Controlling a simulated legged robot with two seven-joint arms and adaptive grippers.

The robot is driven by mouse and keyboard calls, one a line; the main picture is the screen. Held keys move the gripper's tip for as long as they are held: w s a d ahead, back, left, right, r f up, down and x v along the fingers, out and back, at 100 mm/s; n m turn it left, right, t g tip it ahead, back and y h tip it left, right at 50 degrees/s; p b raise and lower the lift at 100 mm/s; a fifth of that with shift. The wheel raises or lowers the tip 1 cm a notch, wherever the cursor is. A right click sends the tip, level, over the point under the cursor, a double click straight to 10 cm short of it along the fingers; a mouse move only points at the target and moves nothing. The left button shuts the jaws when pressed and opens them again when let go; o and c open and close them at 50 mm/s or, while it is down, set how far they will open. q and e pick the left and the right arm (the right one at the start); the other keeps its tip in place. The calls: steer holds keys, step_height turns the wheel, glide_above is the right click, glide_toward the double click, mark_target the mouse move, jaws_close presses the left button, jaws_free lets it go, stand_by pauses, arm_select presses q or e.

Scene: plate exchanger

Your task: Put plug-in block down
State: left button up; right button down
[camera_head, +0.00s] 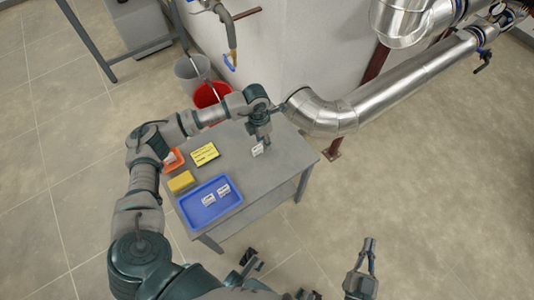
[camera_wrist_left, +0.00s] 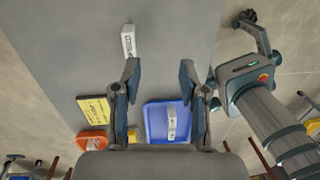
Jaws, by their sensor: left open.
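A white plug-in block (camera_head: 258,150) with dark lettering rests on the grey table below my left gripper (camera_head: 264,138). In the left wrist view the block (camera_wrist_left: 128,42) lies beyond the fingertip on the left. The fingers of my left gripper (camera_wrist_left: 158,72) are spread wide with nothing between them. Two more white blocks (camera_head: 208,199) (camera_head: 223,190) lie in the blue tray (camera_head: 235,205). The tray also shows in the left wrist view (camera_wrist_left: 154,128). My right gripper (camera_head: 368,248) is off the table at the lower right; its finger gap is unclear.
A yellow sign (camera_head: 205,154), a yellow sponge-like block (camera_head: 181,182) and an orange container (camera_head: 176,160) are on the table's left side. Red (camera_head: 207,96) and grey (camera_head: 188,72) buckets stand behind it. A silver pipe (camera_head: 350,110) runs past the far right corner. The table's right part is clear.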

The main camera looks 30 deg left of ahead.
arm_select(q)
steer(key=s+d+g+h, duration=0.1)
steer(key=s+d+h, duration=0.25)
steer(key=d, duration=0.45)
steer(key=s+d+m+g+h, duration=0.1)
steer(key=s+d+h, duration=0.25)
steer(key=d, duration=0.45)
steer(key=s+d+g+h, duration=0.1)
steer(key=s+d+h, duration=0.25)
steer(key=d, duration=0.45)
steer(key=s+d+r+n+t+h, duration=0.3)
steer(key=d+r+n+t+h, duration=0.15)
steer(key=r, duration=0.25)
steer(key=s+d+r+n+t+h, duration=0.2)
steer(key=d+r+n+t+h, duration=0.15)
steer(key=r+n+h, duration=0.3)
steer(key=w+a+r+n+t+y, duration=0.1)
steer(key=a+n+t+y, duration=0.3)
steer(key=n+t, duration=0.35)
steer(key=w+a+n+t+y, duration=0.2)
steer(key=a+n+t+y, duration=0.15)
steer(key=n+t, duration=0.45)
steer(key=s+a+f+n+g+y, duration=0.2)
steer(key=a+f+n+y, duration=0.6)
steer(key=n, duration=0.5)
steer(key=y, duration=0.2)
steer(key=shift+s+f+y, duration=0.15)
steer(key=shift+f+y, duration=0.05)
steer(key=shift+y, duration=0.1)
